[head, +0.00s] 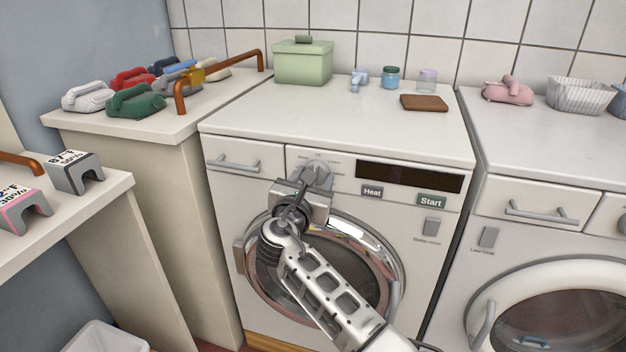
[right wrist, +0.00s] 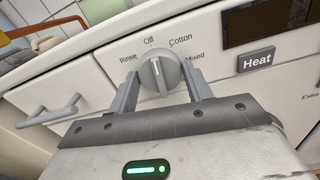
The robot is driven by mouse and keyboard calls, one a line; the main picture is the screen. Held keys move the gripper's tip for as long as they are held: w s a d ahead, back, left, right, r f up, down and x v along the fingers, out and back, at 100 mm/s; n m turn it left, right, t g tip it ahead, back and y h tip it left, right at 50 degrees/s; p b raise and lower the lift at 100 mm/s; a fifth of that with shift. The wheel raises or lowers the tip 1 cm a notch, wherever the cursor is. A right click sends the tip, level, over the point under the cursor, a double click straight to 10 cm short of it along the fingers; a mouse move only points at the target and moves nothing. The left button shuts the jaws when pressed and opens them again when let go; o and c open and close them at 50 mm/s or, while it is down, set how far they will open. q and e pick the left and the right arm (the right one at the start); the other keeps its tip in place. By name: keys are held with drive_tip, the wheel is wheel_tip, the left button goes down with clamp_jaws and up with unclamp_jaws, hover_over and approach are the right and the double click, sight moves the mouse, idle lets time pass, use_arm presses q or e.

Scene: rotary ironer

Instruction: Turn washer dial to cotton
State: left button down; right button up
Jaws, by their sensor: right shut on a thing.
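The washer dial (right wrist: 160,73) is a round grey knob on the washer's front panel. In the right wrist view the labels Rinse, Off, Cotton and Mixed stand around it. Its raised ridge points up, roughly at Off. In the head view the dial (head: 318,172) shows just beyond my right gripper (head: 309,187). In the right wrist view my right gripper (right wrist: 163,88) has one finger on each side of the dial and is shut on it. The washer (head: 335,135) stands in the middle of the head view, its round door partly hidden by my right arm. My left gripper is out of view.
Right of the dial are a dark display (head: 410,176), a Heat button (head: 372,191) and a Start button (head: 431,201). A drawer handle (head: 232,167) sticks out to the left. A green box (head: 303,62), small jars and a brown block (head: 424,103) stand on top.

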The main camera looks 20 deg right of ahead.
drive_tip(key=shift+f+m+b, duration=0.1)
drive_tip(key=shift+m+b, duration=1.15)
drive_tip(key=shift+m, duration=2.45)
drive_tip(key=o, duration=1)
drive_tip(key=shift+c, duration=0.2)
